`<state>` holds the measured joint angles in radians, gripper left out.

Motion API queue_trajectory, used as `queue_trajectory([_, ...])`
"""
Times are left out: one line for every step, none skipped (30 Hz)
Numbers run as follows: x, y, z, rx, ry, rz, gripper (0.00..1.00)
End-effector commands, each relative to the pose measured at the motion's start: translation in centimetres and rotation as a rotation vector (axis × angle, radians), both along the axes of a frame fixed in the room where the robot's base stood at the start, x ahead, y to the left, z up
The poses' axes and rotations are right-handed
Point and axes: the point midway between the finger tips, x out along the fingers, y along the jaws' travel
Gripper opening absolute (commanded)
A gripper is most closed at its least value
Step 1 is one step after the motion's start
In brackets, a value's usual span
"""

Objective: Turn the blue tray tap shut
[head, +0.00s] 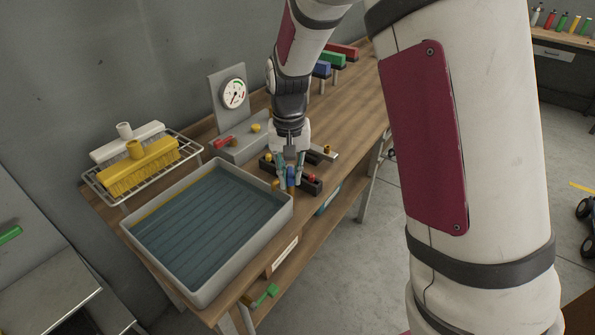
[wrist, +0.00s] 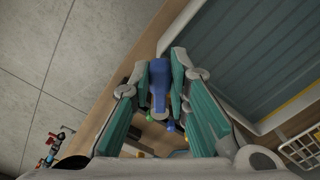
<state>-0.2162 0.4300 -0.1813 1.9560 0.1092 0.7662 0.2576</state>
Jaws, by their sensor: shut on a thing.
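The blue tap (wrist: 159,82) shows in the wrist view as a long blue handle between my two fingers. My gripper (wrist: 163,65) is shut on it, with one finger on each side. In the head view my gripper (head: 290,178) points down at the near right of the water tray, and a bit of the blue tap (head: 291,176) shows between the fingers. The grey-rimmed tray (head: 222,251) holds dark bluish water. The base of the tap is mostly hidden by my fingers, so I cannot tell how far it is turned.
A dark holder (head: 312,186) with small coloured pieces lies right beside my gripper. A gauge (head: 233,93) on a grey plate stands behind. A wire rack (head: 104,194) with yellow and white brushes is at the left.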

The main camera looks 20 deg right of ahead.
Motion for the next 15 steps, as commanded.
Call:
queue_trajectory([0.1, 0.3, 0.2, -0.001, -0.005, -0.041, 0.0])
queue_trajectory([0.2, 0.4, 0.2, -0.001, -0.005, -0.069, 0.0])
queue_trajectory([0.3, 0.6, 0.2, -0.001, -0.005, -0.107, 0.0])
queue_trajectory([0.3, 0.8, 0.2, -0.001, -0.005, -0.135, 0.0])
queue_trajectory([0.4, 0.9, 0.2, -0.001, -0.005, -0.164, 0.0])
queue_trajectory([0.5, 1.0, 0.2, -0.001, -0.006, -0.202, 0.0])
queue_trajectory([0.6, 1.2, 0.2, -0.001, -0.006, -0.23, 0.0])
queue_trajectory([0.7, 1.3, 0.2, 0.0, -0.006, -0.257, 0.0])
queue_trajectory([0.8, 1.5, 0.2, 0.0, -0.006, -0.293, 0.0])
queue_trajectory([0.8, 1.6, 0.2, 0.0, -0.006, -0.319, 0.0])
queue_trajectory([0.9, 1.7, 0.2, 0.0, -0.006, -0.344, 0.0])
queue_trajectory([1.1, 1.8, 0.2, 0.0, -0.006, -0.377, 0.0])
queue_trajectory([1.2, 1.9, 0.2, 0.0, -0.006, -0.401, 0.0])
queue_trajectory([1.2, 2.0, 0.2, -0.001, -0.007, -0.425, 0.0])
queue_trajectory([1.3, 2.1, 0.2, 0.0, -0.007, -0.454, 0.0])
